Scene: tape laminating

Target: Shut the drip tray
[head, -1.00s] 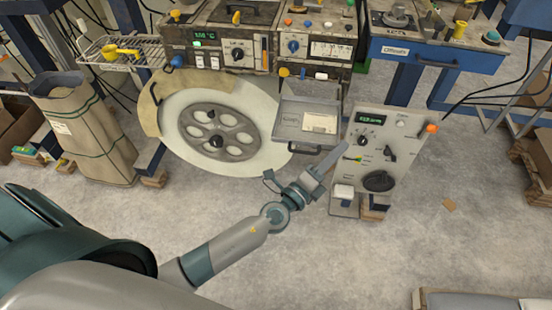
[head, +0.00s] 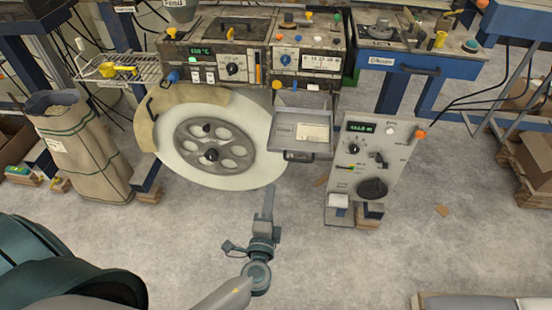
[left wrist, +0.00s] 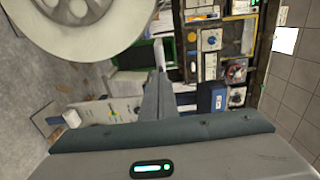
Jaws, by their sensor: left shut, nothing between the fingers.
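The drip tray, a shallow grey tray (head: 284,133) with a pale label inside and a handle on its front, sticks out below the right-hand machine panel. It stands open, between the large white wheel and the grey control box. My left gripper (head: 268,190) is shut and empty. It points away from me over the floor, below and left of the tray's front and apart from it. In the left wrist view its closed fingers (left wrist: 158,60) point up the picture; I cannot make out the tray clearly there. My right gripper is not in view.
The large white wheel (head: 255,150) is left of the tray. The grey control box (head: 398,150) with knobs stands close on its right. A paper sack (head: 85,150) and a wire rack (head: 105,72) are farther left. The floor in front is mostly clear.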

